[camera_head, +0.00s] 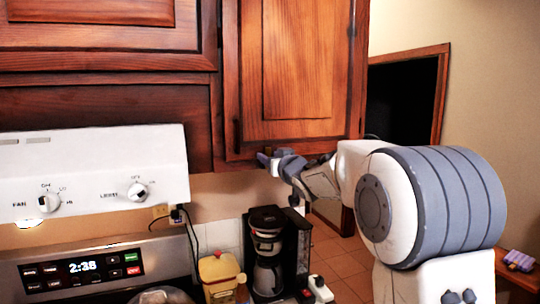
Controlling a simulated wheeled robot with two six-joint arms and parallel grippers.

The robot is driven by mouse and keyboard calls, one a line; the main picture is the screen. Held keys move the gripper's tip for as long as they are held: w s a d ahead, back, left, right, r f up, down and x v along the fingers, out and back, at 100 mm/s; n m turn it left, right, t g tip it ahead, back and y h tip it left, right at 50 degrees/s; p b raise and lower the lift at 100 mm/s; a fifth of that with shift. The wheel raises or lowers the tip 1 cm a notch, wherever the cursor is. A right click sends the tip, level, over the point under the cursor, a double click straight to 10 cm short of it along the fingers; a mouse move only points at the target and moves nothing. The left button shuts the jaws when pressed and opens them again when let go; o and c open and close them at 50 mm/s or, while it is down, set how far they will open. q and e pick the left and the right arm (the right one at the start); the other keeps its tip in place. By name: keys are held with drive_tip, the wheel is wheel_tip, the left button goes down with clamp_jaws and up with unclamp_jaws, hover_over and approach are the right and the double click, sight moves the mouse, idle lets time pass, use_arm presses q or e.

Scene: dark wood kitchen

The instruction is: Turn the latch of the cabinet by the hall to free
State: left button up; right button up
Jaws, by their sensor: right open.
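The cabinet by the hall (298,70) is the upper wooden one on the right, and its door looks closed. A slim dark vertical handle (237,135) sits at the door's lower left. My right gripper (268,159) is open at the door's bottom edge, just right of that handle. I cannot make out the latch clearly; a small dark part by the fingertips may be it, partly covered by the gripper. Whether the fingers touch it cannot be told. My right arm reaches in from the right. My left gripper is out of view.
A white range hood (90,175) with two knobs is at left, above a stove panel (80,270). A coffee maker (268,255) and a yellow container (220,275) stand below the cabinet. A dark doorway (403,100) opens at right.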

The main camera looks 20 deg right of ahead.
clamp_jaws()
drive_tip(key=a+n+b, duration=0.1)
drive_tip(key=n+b, duration=0.2)
drive_tip(key=n, duration=0.1)
drive_tip(key=a+f+n+b, duration=0.1)
drive_tip(key=n+b, duration=0.2)
drive_tip(key=n, duration=0.2)
drive_tip(key=a+f+n+b, duration=0.1)
drive_tip(key=n+b, duration=0.3)
drive_tip(key=shift+f, duration=0.15)
drive_tip(key=shift+f+n+b, duration=0.25)
drive_tip(key=shift+n+b, duration=0.25)
drive_tip(key=shift+n, duration=0.7)
drive_tip(key=shift+f+n+b, duration=0.2)
drive_tip(key=shift+n+b, duration=0.25)
drive_tip(key=shift+n, duration=0.75)
